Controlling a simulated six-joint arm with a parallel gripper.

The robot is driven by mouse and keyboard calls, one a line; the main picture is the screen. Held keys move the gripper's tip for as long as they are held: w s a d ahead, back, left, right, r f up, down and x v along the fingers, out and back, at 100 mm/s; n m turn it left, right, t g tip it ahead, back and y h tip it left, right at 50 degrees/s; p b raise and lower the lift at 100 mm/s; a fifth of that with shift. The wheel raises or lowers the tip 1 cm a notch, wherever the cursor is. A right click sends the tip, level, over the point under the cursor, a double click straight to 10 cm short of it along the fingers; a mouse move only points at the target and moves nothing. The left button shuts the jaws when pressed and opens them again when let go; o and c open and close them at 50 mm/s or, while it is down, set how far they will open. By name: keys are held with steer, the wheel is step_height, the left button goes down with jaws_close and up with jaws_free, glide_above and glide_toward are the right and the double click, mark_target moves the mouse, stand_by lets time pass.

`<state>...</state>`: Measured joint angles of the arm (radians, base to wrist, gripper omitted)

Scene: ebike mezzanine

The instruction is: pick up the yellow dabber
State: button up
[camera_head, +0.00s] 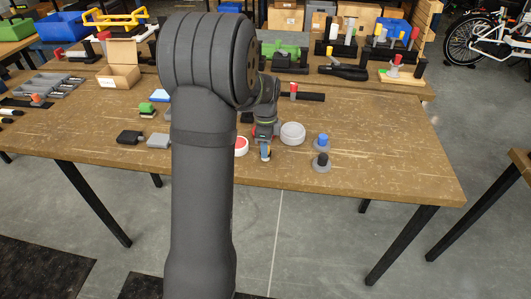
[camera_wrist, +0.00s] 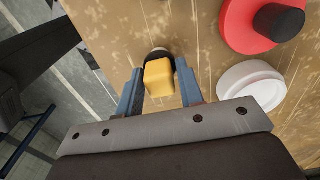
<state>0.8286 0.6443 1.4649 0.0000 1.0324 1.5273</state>
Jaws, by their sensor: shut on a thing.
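The yellow dabber (camera_wrist: 159,82) shows in the wrist view, with a yellow block-like body and a dark round end on its far side. My gripper (camera_wrist: 159,72) has its two blue fingers on either side of it, shut on the dabber near the table's edge. In the head view my gripper (camera_head: 265,152) is low over the front part of the wooden table (camera_head: 390,170), partly behind my own arm. I cannot make out the dabber in the head view. Whether it touches the table is not clear.
Close by in the wrist view are a red disc with a black knob (camera_wrist: 250,22) and a white round piece (camera_wrist: 251,88). The table's right front is clear.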

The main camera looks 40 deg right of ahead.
steer(key=shift+r, duration=0.55)
steer(key=r, duration=0.2)
steer(key=s+r, duration=0.1)
steer(key=shift+d+r, duration=0.15)
steer(key=shift+r, duration=0.25)
steer(key=s+d+r, duration=0.2)
steer(key=s+r, duration=0.4)
steer(key=s, duration=0.4)
steer(key=shift+s+d, duration=0.15)
steer(key=shift+s, duration=0.05)
